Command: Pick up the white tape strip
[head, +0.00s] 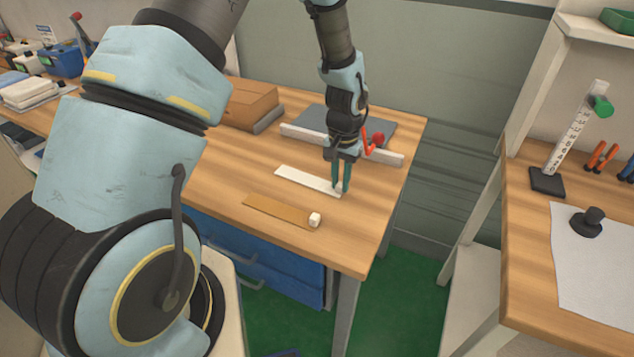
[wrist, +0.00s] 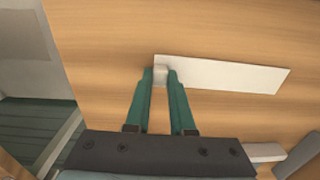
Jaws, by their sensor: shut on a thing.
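The white tape strip (head: 305,180) lies on the wooden table, and it also shows in the wrist view (wrist: 230,74). It has a small white block at one end (wrist: 161,74). My gripper (head: 341,190) points down at that end, its green fingers (wrist: 161,80) shut on the block. In the wrist view the strip extends to the right of the fingers. I cannot tell whether the strip touches the table along its whole length.
A brown strip (head: 275,210) with a white block (head: 315,220) at its end lies nearer the table's front edge. Behind my gripper are a grey plate with a pale bar (head: 300,133) and a red-handled piece (head: 378,139). A brown box (head: 250,105) stands at the back left. A second table (head: 530,250) is at right.

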